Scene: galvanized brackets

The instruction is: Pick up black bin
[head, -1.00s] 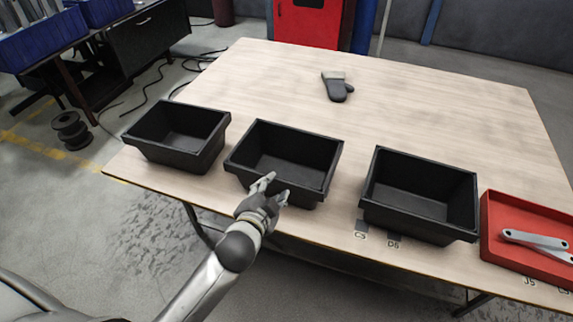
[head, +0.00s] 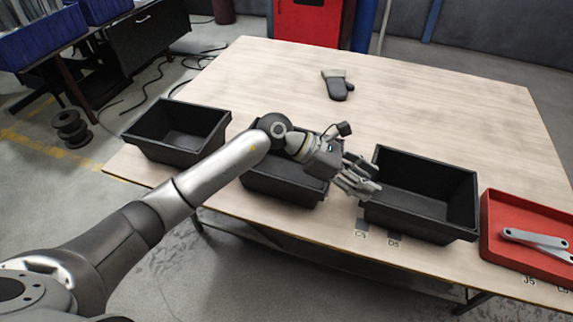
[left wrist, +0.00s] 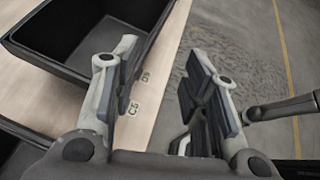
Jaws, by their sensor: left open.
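Three empty black bins stand in a row along the near part of the wooden table. The left bin (head: 180,150) is clear of my arm. The middle bin (head: 280,188) is partly hidden behind my left arm and hand. The right bin (head: 425,205) stands just right of my left gripper (head: 368,184), whose fingers are by its left wall. In the left wrist view my left gripper (left wrist: 165,95) is open with nothing between its fingers. A black bin (left wrist: 85,45) shows there at upper left, beside the fingers. I cannot tell whether they touch it. My right gripper is not seen.
A red tray (head: 500,258) with grey metal brackets (head: 535,240) sits at the right table edge. The table's middle and back are mostly free. Labels lie near the front edge.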

